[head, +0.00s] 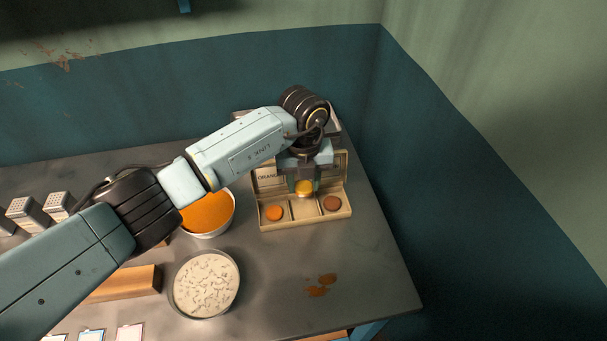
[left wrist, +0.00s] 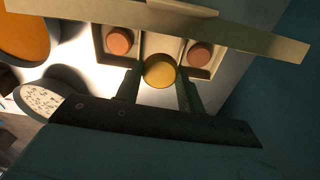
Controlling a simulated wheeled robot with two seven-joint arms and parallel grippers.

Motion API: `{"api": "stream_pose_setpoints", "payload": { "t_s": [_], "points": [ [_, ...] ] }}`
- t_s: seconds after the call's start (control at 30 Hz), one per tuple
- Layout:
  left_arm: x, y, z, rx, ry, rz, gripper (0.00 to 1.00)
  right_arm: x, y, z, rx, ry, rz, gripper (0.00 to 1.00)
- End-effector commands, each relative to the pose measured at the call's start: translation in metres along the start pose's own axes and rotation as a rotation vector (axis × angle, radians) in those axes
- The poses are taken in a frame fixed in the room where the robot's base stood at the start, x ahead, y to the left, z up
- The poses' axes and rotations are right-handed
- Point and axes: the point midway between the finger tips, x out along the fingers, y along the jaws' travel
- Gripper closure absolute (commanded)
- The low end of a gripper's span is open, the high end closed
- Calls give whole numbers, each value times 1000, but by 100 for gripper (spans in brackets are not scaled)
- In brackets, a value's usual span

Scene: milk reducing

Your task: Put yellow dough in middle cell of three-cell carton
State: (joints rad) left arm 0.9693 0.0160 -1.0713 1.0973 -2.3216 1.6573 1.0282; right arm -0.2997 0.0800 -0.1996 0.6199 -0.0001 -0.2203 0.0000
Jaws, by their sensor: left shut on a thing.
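The three-cell carton (head: 309,221) stands on the table at the right with its lid up at the back. The middle cell (head: 304,208) shows bare. My left gripper (head: 304,185) is shut on the yellow dough (head: 304,188), just above the back of the middle cell. In the left wrist view the yellow dough (left wrist: 159,70) lies between the fingers, in line with the middle cell. My right gripper is not in view.
A bowl of orange liquid (head: 208,214) and a bowl of pale speckled contents (head: 206,284) stand left of the carton. A wooden block (head: 128,284) and metal shakers (head: 58,205) are further left. Orange spills (head: 321,286) mark the front right.

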Motion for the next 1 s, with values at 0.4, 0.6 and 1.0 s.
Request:
{"api": "stream_pose_setpoints", "payload": {
  "t_s": [0.4,0.6,1.0],
  "points": [
    [25,0,0,-10,1,0,83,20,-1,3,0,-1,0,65],
    [44,0,0,-11,2,0,83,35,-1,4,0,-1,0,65],
    [56,0,0,-9,-1,0,83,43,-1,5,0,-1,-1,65]
  ]
}}
